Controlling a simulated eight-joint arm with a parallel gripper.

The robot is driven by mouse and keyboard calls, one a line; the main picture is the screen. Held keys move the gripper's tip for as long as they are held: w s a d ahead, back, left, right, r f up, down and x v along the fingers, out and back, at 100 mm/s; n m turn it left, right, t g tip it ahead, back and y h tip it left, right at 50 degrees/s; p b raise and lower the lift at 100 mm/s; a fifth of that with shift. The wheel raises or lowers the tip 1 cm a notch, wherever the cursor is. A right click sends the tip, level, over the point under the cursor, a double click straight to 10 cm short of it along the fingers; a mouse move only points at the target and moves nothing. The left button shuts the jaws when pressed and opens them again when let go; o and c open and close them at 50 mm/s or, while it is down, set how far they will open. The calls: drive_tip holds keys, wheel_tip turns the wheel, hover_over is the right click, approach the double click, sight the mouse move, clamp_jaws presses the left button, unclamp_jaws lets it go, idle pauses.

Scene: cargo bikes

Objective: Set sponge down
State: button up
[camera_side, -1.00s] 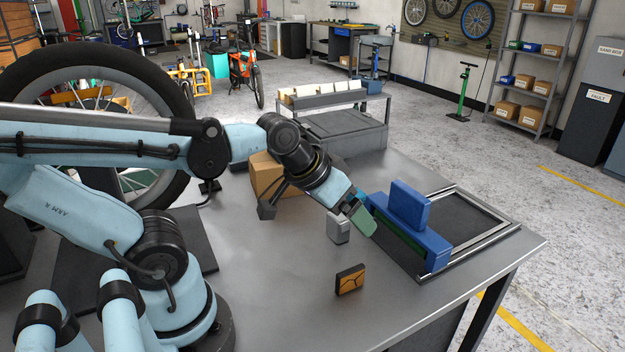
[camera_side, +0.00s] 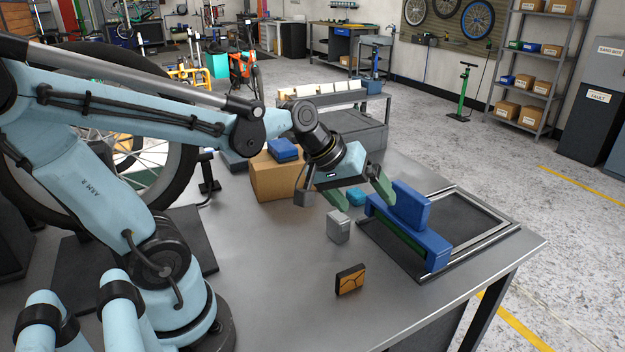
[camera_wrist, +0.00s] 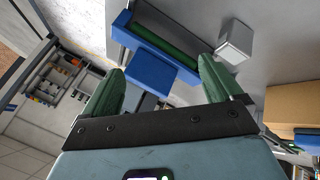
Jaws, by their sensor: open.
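In the wrist view my gripper (camera_wrist: 165,85) also shows open, with nothing clasped between the fingers. I cannot make out the teal block there. The blue block (camera_wrist: 148,70) lies beyond the fingers in that view.
A grey block (camera_side: 338,228) stands close in front of my gripper. A black-and-orange block (camera_side: 350,279) lies nearer. A cardboard box (camera_side: 275,180) with a blue item (camera_side: 283,149) on top stands behind left. A metal-framed tray (camera_side: 478,222) is at right.

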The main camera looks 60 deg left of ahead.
drive_tip(key=w+a+f+n+t+h, duration=0.2)
drive_tip(key=w+a+n, duration=0.6)
drive_tip(key=n, duration=0.4)
drive_tip(key=n+t+h, duration=0.1)
drive_tip(key=n+t, duration=0.3)
drive_tip(key=n, duration=0.8)
hover_over(353, 192)
drive_tip(key=s, duration=0.2)
drive_tip(key=f, duration=0.5)
drive_tip(key=shift+w+a+f, duration=0.2)
drive_tip(key=shift+a+f, duration=0.1)
drive_tip(key=shift+a, duration=0.1)
drive_tip(key=shift+f, duration=2)
wheel_tip(353, 192, down, 2)
drive_tip(key=shift+f, duration=0.1)
drive_tip(key=shift+x, duration=1.15)
drive_tip(key=shift+w+d+f, duration=0.15)
drive_tip(key=shift+w+d, duration=0.05)
drive_tip(key=shift+w, duration=0.1)
